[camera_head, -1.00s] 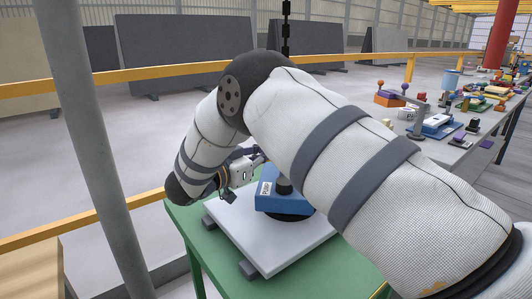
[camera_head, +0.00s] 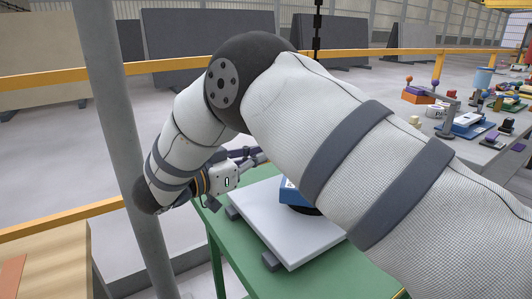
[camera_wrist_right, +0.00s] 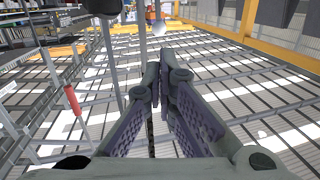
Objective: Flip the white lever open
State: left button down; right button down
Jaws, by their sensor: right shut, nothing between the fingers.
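The blue box (camera_head: 289,192) stands on the white slab (camera_head: 268,222) on the green table. Most of it, and whatever is on top of it, is hidden behind my right arm in the head view. I cannot make out the white lever there. My right gripper (camera_head: 248,157) is beyond the arm, up and left of the box and apart from it. In the wrist view my right gripper (camera_wrist_right: 162,82) is shut and empty. A small white ball (camera_wrist_right: 160,28) shows beyond the fingertips there; I cannot tell whether it belongs to the lever. My left gripper is not in view.
A grey post (camera_head: 120,140) stands close left of my right arm. A yellow rail (camera_head: 170,67) runs behind. A table with several coloured devices (camera_head: 465,125) is at the right. The green table's front part (camera_head: 335,275) is clear.

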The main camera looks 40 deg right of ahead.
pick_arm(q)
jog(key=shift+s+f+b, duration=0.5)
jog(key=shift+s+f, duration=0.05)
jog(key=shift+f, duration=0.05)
pick_arm(e)
jog(key=w+r+n, duration=0.1)
jog(key=n, duration=0.4)
jog(key=w+r+n, duration=0.1)
jog(key=w+n, duration=0.1)
jog(key=n, duration=0.3)
jog(key=w+d+r+n+y, duration=0.1)
jog(key=n, duration=0.5)
jog(key=shift+w+t, duration=0.3)
jog(key=shift+w, duration=0.1)
jog(key=shift+f, duration=0.1)
